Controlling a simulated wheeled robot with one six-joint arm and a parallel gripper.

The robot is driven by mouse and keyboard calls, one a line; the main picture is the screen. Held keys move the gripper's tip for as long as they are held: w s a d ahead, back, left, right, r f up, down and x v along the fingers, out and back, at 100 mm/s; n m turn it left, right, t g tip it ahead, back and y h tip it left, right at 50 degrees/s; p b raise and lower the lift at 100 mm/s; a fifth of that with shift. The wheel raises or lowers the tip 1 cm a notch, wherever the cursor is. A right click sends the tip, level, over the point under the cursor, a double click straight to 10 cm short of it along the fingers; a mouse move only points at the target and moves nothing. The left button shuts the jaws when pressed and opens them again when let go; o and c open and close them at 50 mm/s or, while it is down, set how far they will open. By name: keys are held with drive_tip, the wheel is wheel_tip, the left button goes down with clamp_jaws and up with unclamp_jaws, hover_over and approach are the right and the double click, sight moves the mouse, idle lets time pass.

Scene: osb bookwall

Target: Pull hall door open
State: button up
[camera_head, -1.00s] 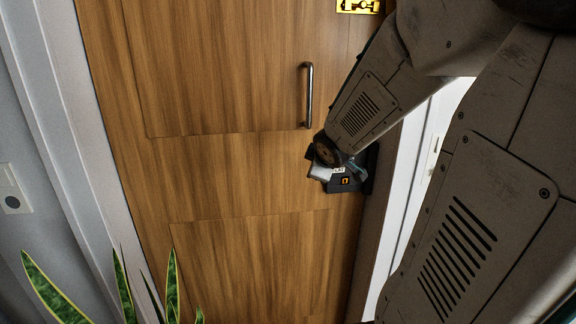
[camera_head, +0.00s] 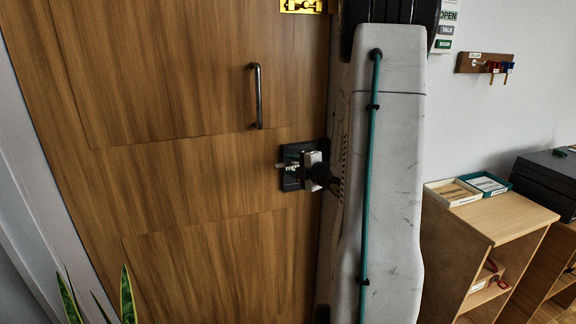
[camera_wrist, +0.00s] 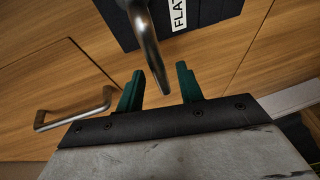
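The wooden hall door (camera_head: 190,210) fills the left of the head view; it looks shut, though my arm hides its right edge. A vertical metal bar handle (camera_head: 257,95) is on it and also shows in the wrist view (camera_wrist: 75,115). Below it to the right is a black plate (camera_head: 292,183), labelled "FLAT" in the wrist view (camera_wrist: 192,12). A metal lever (camera_wrist: 147,35) comes off this plate. My gripper (camera_wrist: 160,68) has its two green fingers apart, with the lever's end between them; I cannot tell whether they touch it. My gripper is at the plate in the head view (camera_head: 296,165).
Right of my arm are a wooden shelf unit (camera_head: 490,218) with trays, a dark box (camera_head: 548,180) and a wall key rack (camera_head: 478,63). A plant (camera_head: 128,298) stands at the lower left.

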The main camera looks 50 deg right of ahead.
drive_tip(key=shift+x, duration=1.15)
drive_tip(key=shift+c, duration=0.4)
clamp_jaws()
